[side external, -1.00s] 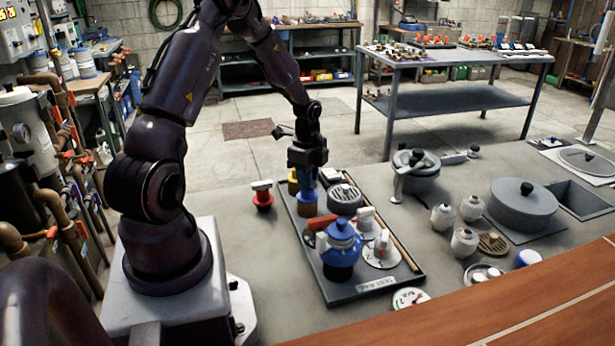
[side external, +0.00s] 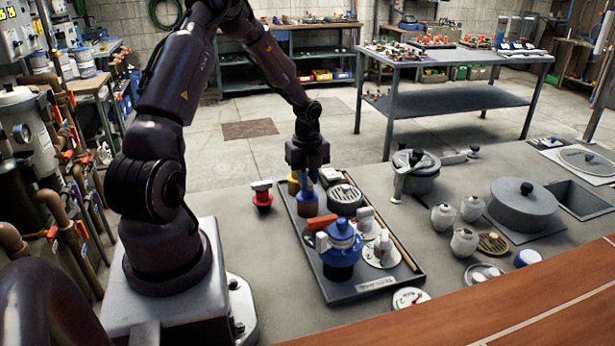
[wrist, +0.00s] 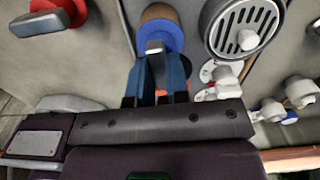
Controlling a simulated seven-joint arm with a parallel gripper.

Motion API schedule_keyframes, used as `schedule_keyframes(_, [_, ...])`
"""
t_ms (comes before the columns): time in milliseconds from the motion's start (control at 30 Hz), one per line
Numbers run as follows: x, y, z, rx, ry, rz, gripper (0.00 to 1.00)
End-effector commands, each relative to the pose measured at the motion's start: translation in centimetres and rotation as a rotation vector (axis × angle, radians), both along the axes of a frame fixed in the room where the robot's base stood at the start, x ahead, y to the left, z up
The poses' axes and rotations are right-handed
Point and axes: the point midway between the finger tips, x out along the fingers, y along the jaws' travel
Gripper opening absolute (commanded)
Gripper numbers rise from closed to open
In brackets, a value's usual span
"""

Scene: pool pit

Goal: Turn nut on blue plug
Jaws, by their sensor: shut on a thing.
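The blue plug (side external: 307,206) stands upright in the tray, with a blue body and a brown part on it. In the wrist view the blue plug (wrist: 174,36) shows as a round blue disc with a brown end, just beyond the fingertips. My gripper (side external: 306,182) points down over the plug. In the wrist view my gripper (wrist: 157,62) has blue fingers close together, with a small pale metal piece (wrist: 154,46) at their tips. I take this piece to be the nut; it is mostly hidden by the fingers.
A dark tray (side external: 343,291) holds a round grated drain (side external: 345,194), a yellow plug (side external: 293,184), a larger blue-topped fitting (side external: 341,240) and white valve parts. A red plug (side external: 262,198) stands left of the tray. A pot (side external: 416,172) stands to the right.

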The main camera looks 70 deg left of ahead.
Motion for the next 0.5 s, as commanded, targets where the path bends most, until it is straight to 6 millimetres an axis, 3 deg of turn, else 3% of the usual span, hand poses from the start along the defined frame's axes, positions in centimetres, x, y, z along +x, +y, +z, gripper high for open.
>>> schedule_keyframes(433, [-0.02,-0.03,-0.02,-0.001,0.001,-0.011,0.0])
schedule_keyframes(467, [-0.02,-0.03,-0.02,-0.001,0.001,-0.011,0.18])
schedule_keyframes(500, [-0.02,-0.02,-0.02,-0.001,0.001,-0.011,0.27])
